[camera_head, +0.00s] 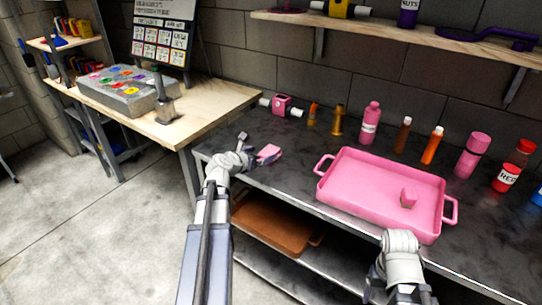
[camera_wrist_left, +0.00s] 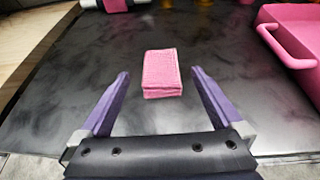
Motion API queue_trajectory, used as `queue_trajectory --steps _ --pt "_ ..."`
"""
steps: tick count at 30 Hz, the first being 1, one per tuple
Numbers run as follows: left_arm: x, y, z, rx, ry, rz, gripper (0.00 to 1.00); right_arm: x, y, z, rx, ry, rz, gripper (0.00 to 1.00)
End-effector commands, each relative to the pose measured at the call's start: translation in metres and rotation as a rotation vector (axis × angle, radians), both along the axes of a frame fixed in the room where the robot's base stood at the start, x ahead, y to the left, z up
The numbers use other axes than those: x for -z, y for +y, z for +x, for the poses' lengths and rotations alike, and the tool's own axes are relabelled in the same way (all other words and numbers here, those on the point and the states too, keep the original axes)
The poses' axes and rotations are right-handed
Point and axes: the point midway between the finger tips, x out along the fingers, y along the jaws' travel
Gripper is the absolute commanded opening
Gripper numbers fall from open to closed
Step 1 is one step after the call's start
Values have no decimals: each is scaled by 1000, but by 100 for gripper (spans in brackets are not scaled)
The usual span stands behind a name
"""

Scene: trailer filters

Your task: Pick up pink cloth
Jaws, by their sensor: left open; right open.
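The pink cloth (camera_head: 269,152) is a small folded block lying on the dark bench top, near its left end. In the left wrist view the cloth (camera_wrist_left: 162,73) lies ahead of and between the two purple fingers, with clear gaps on both sides. My left gripper (camera_head: 258,149) is open and empty, close to the cloth; it also shows in the left wrist view (camera_wrist_left: 158,85). My right arm is at the lower right of the head view, in front of the pink tray, and its fingers are not visible there.
A pink tray (camera_head: 345,205) with a small pink piece (camera_head: 409,197) inside stands right of the cloth. Several bottles, including a pink one (camera_head: 370,122), line the back. A pink-and-white object (camera_head: 282,105) lies behind the cloth. A wooden table (camera_head: 215,108) adjoins at left.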

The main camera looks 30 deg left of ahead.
Motion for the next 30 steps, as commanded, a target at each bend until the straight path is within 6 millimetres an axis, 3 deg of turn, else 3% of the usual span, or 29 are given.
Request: queue_trajectory --steps 2,11,19,27,30 --pt "6 0 10 2 0 1 100 6 0 0 1 0 0 77" --pt "13 0 20 1 0 2 100 13 0 0 2 -1 1 77" --pt "31 -1 54 2 0 2 100 31 0 0 2 -1 1 77" --pt "30 -2 56 1 0 2 100 30 0 0 2 -1 1 77" --pt "30 -2 56 1 0 2 89 30 0 0 2 -1 1 77"
